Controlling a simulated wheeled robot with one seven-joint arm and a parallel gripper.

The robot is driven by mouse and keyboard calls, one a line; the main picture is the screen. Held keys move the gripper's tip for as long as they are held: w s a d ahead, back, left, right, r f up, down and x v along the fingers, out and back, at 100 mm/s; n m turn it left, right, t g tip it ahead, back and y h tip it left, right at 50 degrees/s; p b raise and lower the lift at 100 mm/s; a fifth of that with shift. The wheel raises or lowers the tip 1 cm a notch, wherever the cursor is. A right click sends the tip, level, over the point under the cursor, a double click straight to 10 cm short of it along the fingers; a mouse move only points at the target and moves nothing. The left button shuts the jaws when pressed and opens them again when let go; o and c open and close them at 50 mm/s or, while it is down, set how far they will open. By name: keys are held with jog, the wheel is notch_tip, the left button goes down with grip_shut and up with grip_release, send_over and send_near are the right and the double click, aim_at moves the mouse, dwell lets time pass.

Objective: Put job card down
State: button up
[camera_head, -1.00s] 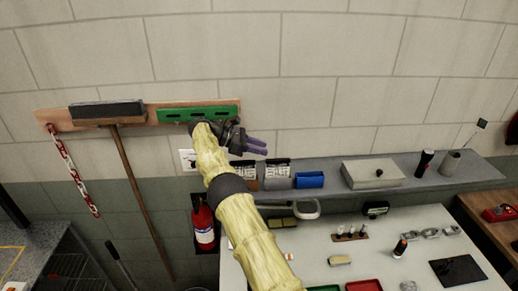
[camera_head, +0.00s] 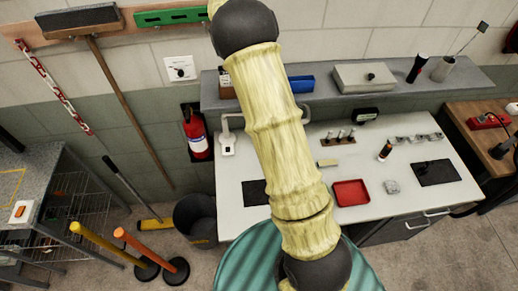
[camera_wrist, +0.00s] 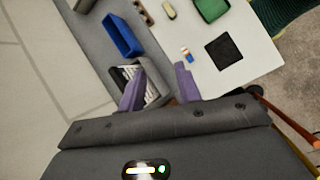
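My gripper (camera_wrist: 160,75) shows in the wrist view with its two purple fingers apart, and I see nothing held between them. Past the fingers is a grey holder (camera_wrist: 154,97) with white printed papers (camera_wrist: 125,82) in it, next to a blue bin on the shelf. I cannot tell whether one of these papers is the job card. In the head view my arm hides this spot and my gripper is not visible.
The grey wall shelf (camera_head: 305,95) carries the blue bin (camera_head: 301,84) and a box (camera_head: 364,77). The white bench (camera_head: 300,160) below has a red tray (camera_head: 351,193), a black mat (camera_head: 436,172) and small items. A fire extinguisher (camera_head: 196,135) hangs left.

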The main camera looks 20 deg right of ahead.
jog(key=s+a+m+t+y, duration=0.1)
jog(key=s+a+m+y, duration=0.1)
jog(key=s, duration=0.7)
jog(key=s+a+f+m+t+y, duration=0.1)
jog(key=s+a+m, duration=0.3)
jog(key=s, duration=0.5)
jog(key=s+a+f+m+t+y, duration=0.1)
jog(key=s+a+m+y, duration=0.2)
jog(key=s, duration=0.6)
jog(key=a+m, duration=0.1)
jog(key=a, duration=0.1)
jog(key=shift+s+a+f+t, duration=0.15)
jog(key=shift+a+f+t, duration=0.15)
jog(key=shift+a, duration=0.1)
jog(key=s+b+x, duration=0.2)
jog(key=b+x, duration=0.6)
jog(key=s+f+b+x, duration=0.1)
jog(key=b+x, duration=0.8)
jog(key=shift+s, duration=0.45)
jog(key=shift+a+r, duration=0.15)
